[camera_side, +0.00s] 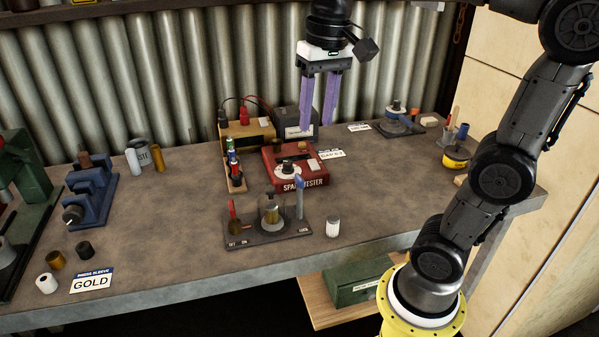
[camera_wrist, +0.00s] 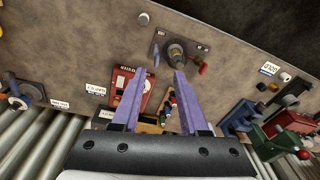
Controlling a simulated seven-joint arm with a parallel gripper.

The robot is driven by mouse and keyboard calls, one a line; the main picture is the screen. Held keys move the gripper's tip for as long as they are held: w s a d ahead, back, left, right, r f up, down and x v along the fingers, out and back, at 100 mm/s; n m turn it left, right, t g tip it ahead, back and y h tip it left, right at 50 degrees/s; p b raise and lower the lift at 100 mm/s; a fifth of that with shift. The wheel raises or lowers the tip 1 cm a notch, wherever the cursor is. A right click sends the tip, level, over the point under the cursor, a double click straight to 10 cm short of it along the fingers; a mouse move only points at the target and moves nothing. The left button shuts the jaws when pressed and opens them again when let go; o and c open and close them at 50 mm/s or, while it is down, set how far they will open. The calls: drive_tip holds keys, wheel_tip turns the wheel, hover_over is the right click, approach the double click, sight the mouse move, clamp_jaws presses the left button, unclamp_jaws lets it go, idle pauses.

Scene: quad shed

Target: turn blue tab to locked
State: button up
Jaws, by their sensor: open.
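The blue tab (camera_side: 299,184) tops a grey upright piece at the right end of a dark base plate (camera_side: 262,237), above the word LOCK. It stands roughly upright; I cannot tell its exact setting. In the wrist view the blue tab (camera_wrist: 156,58) is small, just beyond my left finger's tip. A clear dome (camera_side: 271,211) with a brass-coloured part sits mid-plate. A red lever (camera_side: 232,209) stands at the left end. My gripper (camera_side: 317,126) is open and empty, pointing down, well above the bench and behind the plate. Its fingers also show in the wrist view (camera_wrist: 161,73).
A red spark tester (camera_side: 310,171) stands just behind the plate, with a rack of coloured tools (camera_side: 236,180) to its left. A white cup (camera_side: 333,227) stands right of the plate. A corrugated wall (camera_side: 180,70) closes the back.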

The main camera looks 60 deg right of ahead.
drive_tip(key=g, duration=0.1)
hover_over(299, 176)
drive_tip(key=f, duration=0.2)
drive_tip(key=shift+m, duration=0.4)
wheel_tip(299, 176, down, 14)
drive_tip(key=shift+r, duration=0.1)
clamp_jaws()
